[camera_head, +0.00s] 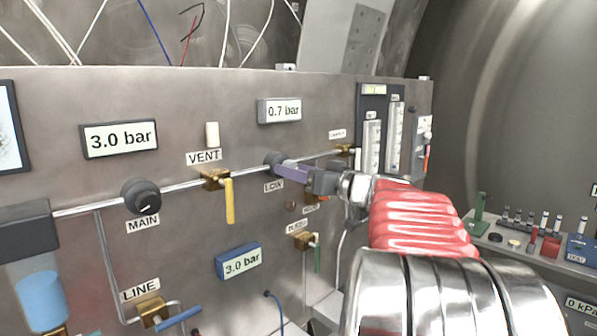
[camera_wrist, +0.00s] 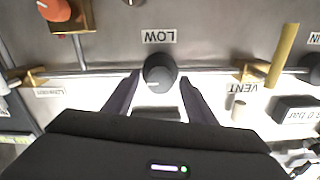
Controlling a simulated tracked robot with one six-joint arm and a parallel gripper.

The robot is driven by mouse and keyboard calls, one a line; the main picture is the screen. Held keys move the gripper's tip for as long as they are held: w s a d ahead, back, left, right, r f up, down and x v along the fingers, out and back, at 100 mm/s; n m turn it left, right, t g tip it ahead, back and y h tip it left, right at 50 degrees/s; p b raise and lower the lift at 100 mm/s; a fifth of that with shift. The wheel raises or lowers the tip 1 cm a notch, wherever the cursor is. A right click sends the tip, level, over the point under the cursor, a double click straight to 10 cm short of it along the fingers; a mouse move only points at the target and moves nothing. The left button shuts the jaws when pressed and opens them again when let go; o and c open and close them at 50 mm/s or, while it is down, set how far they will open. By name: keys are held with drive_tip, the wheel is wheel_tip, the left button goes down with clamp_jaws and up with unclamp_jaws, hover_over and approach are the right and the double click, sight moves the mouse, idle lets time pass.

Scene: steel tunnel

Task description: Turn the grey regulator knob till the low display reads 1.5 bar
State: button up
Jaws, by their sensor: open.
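The grey regulator knob (camera_head: 272,158) sits on the pipe above its LOW label (camera_head: 274,186), partly hidden by my gripper in the head view. In the wrist view the knob (camera_wrist: 159,70) shows between the two purple fingers, with the picture upside down. My gripper (camera_head: 284,169) is open, one finger on each side of the knob; I cannot tell whether either touches it. The low display (camera_head: 280,111), above the knob, reads 0.7 bar.
Left along the pipe are the yellow-handled VENT valve (camera_head: 229,200) and the black MAIN knob (camera_head: 141,196). The MAIN display (camera_head: 119,138) and the blue display (camera_head: 239,261) both read 3.0 bar. Flow tubes (camera_head: 371,147) stand right. An orange knob (camera_wrist: 56,10) shows in the wrist view.

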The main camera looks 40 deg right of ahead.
drive_tip(key=c, duration=1)
drive_tip(key=shift+d, duration=0.1)
drive_tip(key=shift+c, duration=0.2)
drive_tip(key=shift+m, duration=0.4)
drive_tip(key=shift+f+m, duration=0.15)
drive_tip(key=shift+m, duration=3.65)
drive_tip(key=shift+f+m, duration=0.1)
drive_tip(key=shift+m, duration=3.7)
